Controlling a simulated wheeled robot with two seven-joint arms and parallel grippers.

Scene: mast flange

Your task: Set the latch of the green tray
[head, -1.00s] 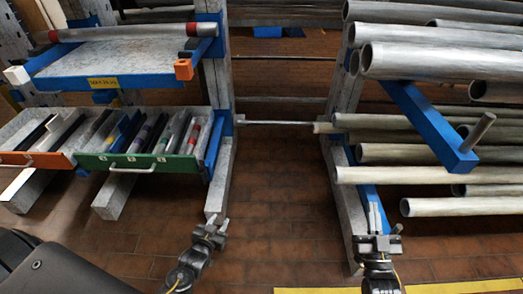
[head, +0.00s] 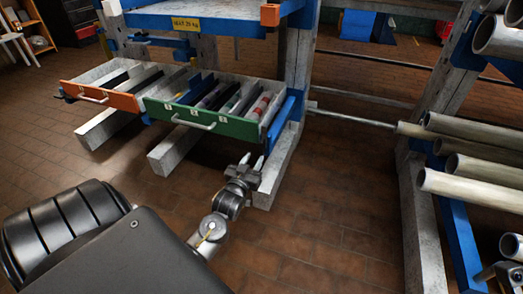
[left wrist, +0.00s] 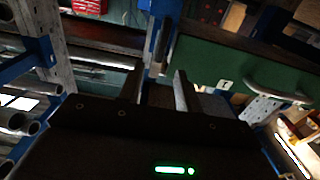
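The green tray (head: 222,125) sits in the rack at centre left in the head view, with a pale handle (head: 193,123) on its front. Its green front also fills the upper right of the left wrist view (left wrist: 215,62), with the handle (left wrist: 275,86) at right. I cannot make out a latch clearly. My left gripper (head: 251,161) is open and empty, apart from the tray, in front of and below its right end. Its two separated fingers show in the left wrist view (left wrist: 160,88). My right gripper (head: 490,272) is partly cut off at the lower right edge; its opening is unclear.
An orange-fronted tray (head: 103,97) stands left of the green one. A blue shelf (head: 190,23) lies above. A grey rack foot (head: 272,180) juts out by my left gripper. Pipes (head: 465,185) stick out at right. The tiled floor in front is clear.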

